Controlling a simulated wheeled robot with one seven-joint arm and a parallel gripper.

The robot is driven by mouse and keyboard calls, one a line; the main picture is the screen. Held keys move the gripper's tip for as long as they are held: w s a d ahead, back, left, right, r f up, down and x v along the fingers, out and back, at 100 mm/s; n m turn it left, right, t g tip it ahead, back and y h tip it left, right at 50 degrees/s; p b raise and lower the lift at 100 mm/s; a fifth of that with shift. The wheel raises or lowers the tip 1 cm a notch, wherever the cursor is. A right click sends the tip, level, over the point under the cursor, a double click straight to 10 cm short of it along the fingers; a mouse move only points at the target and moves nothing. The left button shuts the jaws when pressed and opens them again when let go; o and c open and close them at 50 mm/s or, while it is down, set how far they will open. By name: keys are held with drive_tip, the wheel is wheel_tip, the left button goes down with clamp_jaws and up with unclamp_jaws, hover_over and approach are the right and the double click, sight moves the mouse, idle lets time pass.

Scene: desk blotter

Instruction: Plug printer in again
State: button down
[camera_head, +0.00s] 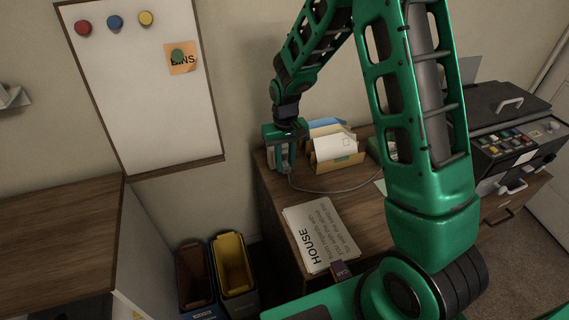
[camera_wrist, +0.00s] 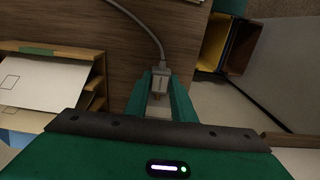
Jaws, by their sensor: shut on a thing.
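My gripper (camera_head: 284,163) is at the desk's far left corner, just left of the letter holder, with its fingers pointing down. In the wrist view the gripper (camera_wrist: 160,92) is shut on a grey plug (camera_wrist: 157,82). A grey cable (camera_wrist: 137,24) runs from the plug. In the head view the cable (camera_head: 325,192) crosses the desk to the right, toward the printer (camera_head: 512,135), and passes out of sight behind my arm. A small pale part sits between the fingers at the plug's end; I cannot tell what it is. I see no socket clearly.
A letter holder (camera_head: 336,164) with envelopes stands close right of my gripper. Papers (camera_head: 318,236) lie on the desk (camera_head: 272,205) in front. Bins (camera_head: 233,265) stand on the floor left of the desk. A whiteboard (camera_head: 145,90) hangs on the wall.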

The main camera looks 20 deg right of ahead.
sight(283, 161)
drive_tip(key=shift+w, duration=0.65)
drive_tip(key=c, duration=1.4)
unclamp_jaws()
drive_tip(key=shift+c, duration=0.2)
drive_tip(key=shift+r, duration=0.1)
wheel_tip(283, 161, up, 11)
drive_tip(key=shift+f, duration=0.2)
drive_tip(key=shift+w, duration=0.1)
